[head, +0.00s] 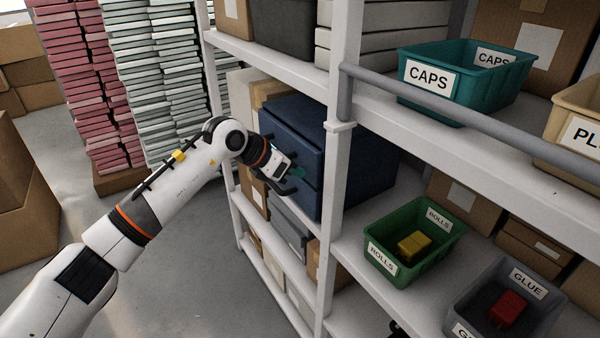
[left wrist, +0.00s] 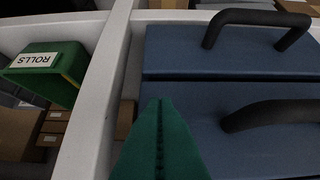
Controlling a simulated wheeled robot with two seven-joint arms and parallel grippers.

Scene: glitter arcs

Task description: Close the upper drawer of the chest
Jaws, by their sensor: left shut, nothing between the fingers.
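The dark blue chest (head: 310,138) stands on the middle shelf behind a white post. Its front faces left, and my left arm partly covers it. My left gripper (head: 298,173) is in front of the drawer fronts, its green fingers shut and empty. The left wrist view is upside down. There the shut fingers (left wrist: 160,135) point at the chest, beside the handles. The upper drawer (left wrist: 245,95) is the lower one in that picture, with a black handle (left wrist: 270,114). The lower drawer (left wrist: 180,50) has another black handle (left wrist: 255,18). I cannot tell exactly how far the upper drawer stands out.
A white shelf post (head: 336,140) stands just right of the chest front. A grey rail (head: 450,108) runs along the upper shelf. A green ROLLS bin (head: 388,272) and a grey GLUE bin (head: 535,322) are to the right.

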